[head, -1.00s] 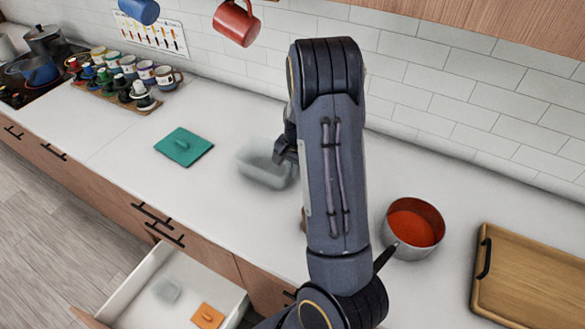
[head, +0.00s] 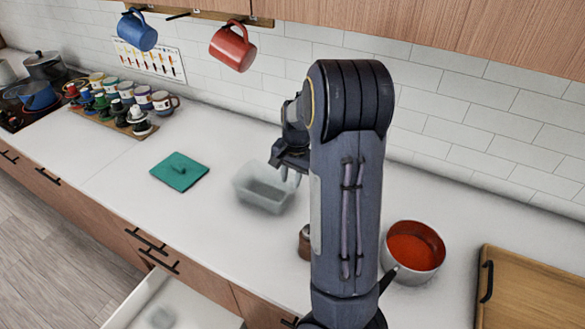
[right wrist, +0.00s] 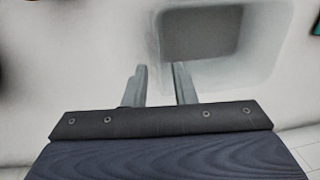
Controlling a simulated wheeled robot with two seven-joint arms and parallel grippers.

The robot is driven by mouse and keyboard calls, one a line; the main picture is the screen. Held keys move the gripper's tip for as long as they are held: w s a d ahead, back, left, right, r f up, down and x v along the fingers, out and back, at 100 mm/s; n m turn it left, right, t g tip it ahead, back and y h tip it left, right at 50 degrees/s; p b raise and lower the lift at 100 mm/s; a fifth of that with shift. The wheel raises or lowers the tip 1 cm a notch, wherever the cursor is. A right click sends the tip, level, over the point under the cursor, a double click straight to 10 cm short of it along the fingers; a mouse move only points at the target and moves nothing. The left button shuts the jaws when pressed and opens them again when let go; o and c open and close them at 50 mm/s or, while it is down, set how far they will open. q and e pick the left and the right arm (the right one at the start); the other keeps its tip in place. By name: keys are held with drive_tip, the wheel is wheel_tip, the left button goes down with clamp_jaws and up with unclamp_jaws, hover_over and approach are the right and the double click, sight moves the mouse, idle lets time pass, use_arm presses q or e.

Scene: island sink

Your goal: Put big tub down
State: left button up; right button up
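The big tub (head: 258,196), a pale translucent open container, stands upright on the white counter in the head view. It looks empty. In the right wrist view, the tub (right wrist: 215,78) fills the upper middle. My right gripper (head: 287,172) is just above the tub's right rim. In the right wrist view, my right gripper (right wrist: 160,70) has its fingers apart, with the tub's near side wall between or just beyond them. No clear contact shows. My left gripper is not in view.
A teal lid (head: 179,171) lies left of the tub. A saucepan with red contents (head: 414,252) and a wooden board (head: 530,290) are on the right. An open drawer (head: 180,305) is below the counter. Mugs (head: 233,45) hang above.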

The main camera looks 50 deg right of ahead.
drive_tip(key=s+a+r+n+t+y, duration=0.2)
drive_tip(key=s+a+r+n, duration=0.25)
drive_tip(key=a, duration=0.35)
drive_tip(key=s+a+r+n+t+y, duration=0.1)
drive_tip(key=s+a+r+n, duration=0.25)
drive_tip(key=a+r, duration=0.35)
drive_tip(key=s+a+f+n+t, duration=0.1)
drive_tip(key=s+a+n, duration=0.4)
drive_tip(key=s+a, duration=0.4)
drive_tip(key=shift+s+a+f, duration=0.15)
drive_tip(key=shift+a+f, duration=0.25)
drive_tip(key=shift+a, duration=0.15)
